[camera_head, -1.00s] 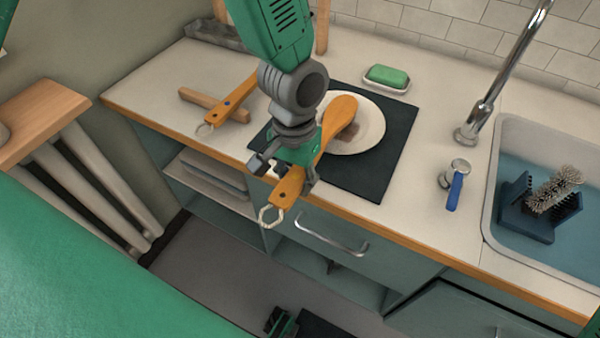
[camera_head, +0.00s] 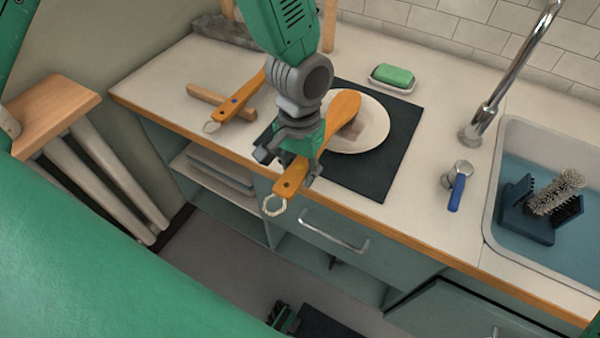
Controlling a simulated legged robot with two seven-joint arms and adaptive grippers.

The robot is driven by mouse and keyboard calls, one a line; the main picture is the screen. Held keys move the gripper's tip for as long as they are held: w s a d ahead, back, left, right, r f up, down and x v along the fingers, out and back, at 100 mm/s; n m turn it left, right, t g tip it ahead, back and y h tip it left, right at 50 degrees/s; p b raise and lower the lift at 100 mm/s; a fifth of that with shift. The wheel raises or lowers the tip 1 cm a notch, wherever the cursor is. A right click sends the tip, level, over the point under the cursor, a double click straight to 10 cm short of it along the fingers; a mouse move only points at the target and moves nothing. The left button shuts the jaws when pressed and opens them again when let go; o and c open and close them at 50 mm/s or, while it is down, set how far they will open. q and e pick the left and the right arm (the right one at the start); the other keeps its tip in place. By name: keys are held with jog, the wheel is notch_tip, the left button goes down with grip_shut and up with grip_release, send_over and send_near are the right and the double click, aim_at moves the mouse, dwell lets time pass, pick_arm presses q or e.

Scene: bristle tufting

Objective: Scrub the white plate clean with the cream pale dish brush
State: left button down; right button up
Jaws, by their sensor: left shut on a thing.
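My left gripper (camera_head: 290,160) is shut on the handle of an orange-brown dish brush (camera_head: 344,107). The handle's end, with a pale loop, sticks out past the counter's front edge. A brownish smudge (camera_head: 372,129) shows on the plate just right of the brush. The plate lies on a dark mat (camera_head: 400,140).
A second orange brush (camera_head: 236,102) with a blue dot leans across a wooden rest (camera_head: 207,94) at left, partly behind my arm. Green soap (camera_head: 393,75) sits in a dish behind the plate. The faucet (camera_head: 476,128), blue lever (camera_head: 456,190) and sink (camera_head: 490,205) are at right.

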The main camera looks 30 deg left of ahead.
pick_arm(q)
jog(key=shift+s, duration=1.15)
jog(key=shift+f, duration=0.1)
jog(key=shift+w+p, duration=0.6)
jog(key=shift+w, duration=0.6)
jog(key=shift+s+p, duration=0.5)
jog(key=shift+s, duration=0.7)
